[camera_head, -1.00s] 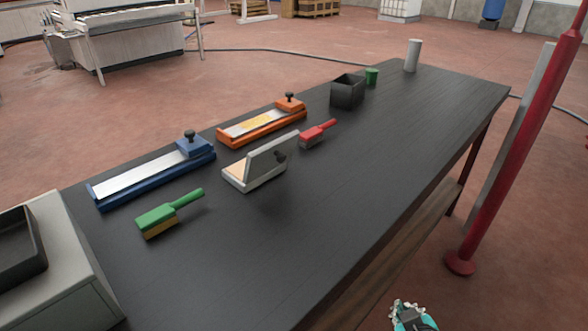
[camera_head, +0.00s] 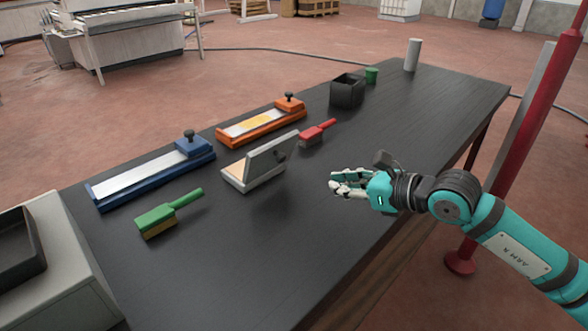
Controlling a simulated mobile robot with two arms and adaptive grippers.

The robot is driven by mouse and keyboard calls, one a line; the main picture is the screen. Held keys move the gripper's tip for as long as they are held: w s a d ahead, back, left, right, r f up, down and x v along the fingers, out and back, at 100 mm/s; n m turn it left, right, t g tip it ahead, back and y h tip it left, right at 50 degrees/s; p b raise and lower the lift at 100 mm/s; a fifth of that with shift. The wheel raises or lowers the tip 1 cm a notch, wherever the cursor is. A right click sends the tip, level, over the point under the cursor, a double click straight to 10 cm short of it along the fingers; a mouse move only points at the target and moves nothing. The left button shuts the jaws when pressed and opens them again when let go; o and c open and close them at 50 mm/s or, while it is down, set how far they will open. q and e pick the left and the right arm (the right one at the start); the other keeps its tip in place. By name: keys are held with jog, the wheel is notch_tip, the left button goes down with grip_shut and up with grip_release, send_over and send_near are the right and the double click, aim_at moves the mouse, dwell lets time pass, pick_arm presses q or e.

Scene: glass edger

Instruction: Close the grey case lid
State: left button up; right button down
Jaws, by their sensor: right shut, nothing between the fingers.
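The grey case (camera_head: 262,183) sits near the middle of the dark table. A light tan interior shows inside the case. My right gripper (camera_head: 334,183) comes in from the right and hovers over the table, to the right of the case and apart from it. Its fingers point left toward the case and are closed with nothing held. My left gripper is not in view.
A blue-framed tray (camera_head: 155,178), an orange-framed tray (camera_head: 262,126), a green brush (camera_head: 168,212) and a red brush (camera_head: 317,132) lie around the case. A black box (camera_head: 347,91), green cup (camera_head: 371,76) and grey cylinder (camera_head: 412,55) stand farther back.

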jog(key=p, duration=0.2)
send_near(275, 161)
jog(key=s+f, duration=0.2)
jog(key=f, duration=0.1)
jog(key=shift+s+d, duration=0.35)
jog(key=shift+w+a+r+p, duration=0.25)
jog(key=shift+w+a+p, duration=0.2)
jog(key=shift+w+a, duration=0.3)
jog(key=shift+w+a+r+p, duration=0.25)
jog(key=shift+w+a+p, duration=0.2)
jog(key=shift+w+a, duration=0.3)
jog(key=shift+r, duration=0.15)
